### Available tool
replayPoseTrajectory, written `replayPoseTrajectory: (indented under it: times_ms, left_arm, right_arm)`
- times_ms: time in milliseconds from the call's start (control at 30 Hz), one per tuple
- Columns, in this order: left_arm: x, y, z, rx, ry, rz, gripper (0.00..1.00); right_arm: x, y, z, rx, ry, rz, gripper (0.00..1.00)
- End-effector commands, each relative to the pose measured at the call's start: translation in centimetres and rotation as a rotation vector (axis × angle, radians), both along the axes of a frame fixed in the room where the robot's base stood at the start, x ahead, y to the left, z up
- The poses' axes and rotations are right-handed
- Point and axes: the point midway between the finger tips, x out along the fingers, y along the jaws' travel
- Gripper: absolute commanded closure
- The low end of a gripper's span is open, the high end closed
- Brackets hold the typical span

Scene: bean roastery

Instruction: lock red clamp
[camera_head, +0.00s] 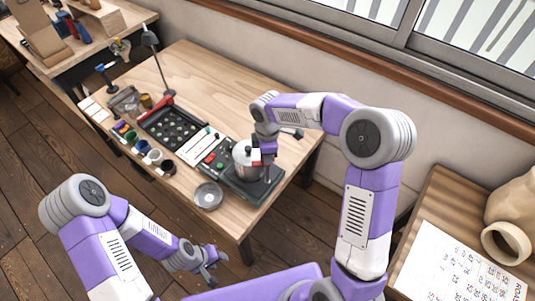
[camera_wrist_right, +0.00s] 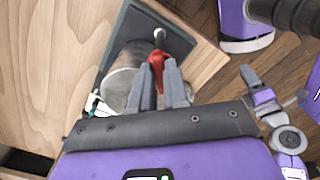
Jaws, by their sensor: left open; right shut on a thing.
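The red clamp (camera_wrist_right: 158,58) shows in the right wrist view, between the fingertips of my right gripper (camera_wrist_right: 160,85) and beside a silver metal canister (camera_wrist_right: 122,76). My right gripper is shut on the clamp, and its fingers hide part of it. In the head view my right gripper (camera_head: 268,155) is at the right side of the canister (camera_head: 242,167), which stands on a dark green base plate (camera_head: 252,190). I cannot tell the clamp's exact lever position. My left gripper (camera_head: 210,268) is open and empty, off the front edge of the table.
A round metal dish (camera_head: 208,195) sits at the table's front edge. A dark tray with a red edge (camera_head: 172,131), small cups (camera_head: 154,156) and a lamp (camera_head: 160,70) stand further left. The back of the wooden table (camera_head: 215,80) is clear.

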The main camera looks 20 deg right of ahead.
Motion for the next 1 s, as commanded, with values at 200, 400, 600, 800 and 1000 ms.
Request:
replayPoseTrajectory:
  times_ms: [200,400,600,800,1000]
  left_arm:
    - [0.00,0.00,0.02,0.000,0.000,0.000,0.57]
    - [0.00,0.01,0.02,0.000,0.000,0.000,0.57]
    - [0.00,0.00,0.00,0.000,0.000,0.000,0.57]
    - [0.00,0.00,0.00,0.000,0.000,0.000,0.57]
    - [0.00,0.00,-0.01,0.000,0.000,0.000,0.57]
  right_arm:
    - [-0.04,0.11,-0.03,0.000,0.001,-0.205,1.00]
    - [-0.03,0.10,-0.06,0.000,0.001,-0.389,1.00]
    - [-0.04,0.09,-0.08,0.000,0.001,-0.547,1.00]
    - [-0.06,0.09,-0.10,0.001,0.002,-0.661,1.00]
    - [-0.06,0.10,-0.10,0.001,0.002,-0.725,1.00]
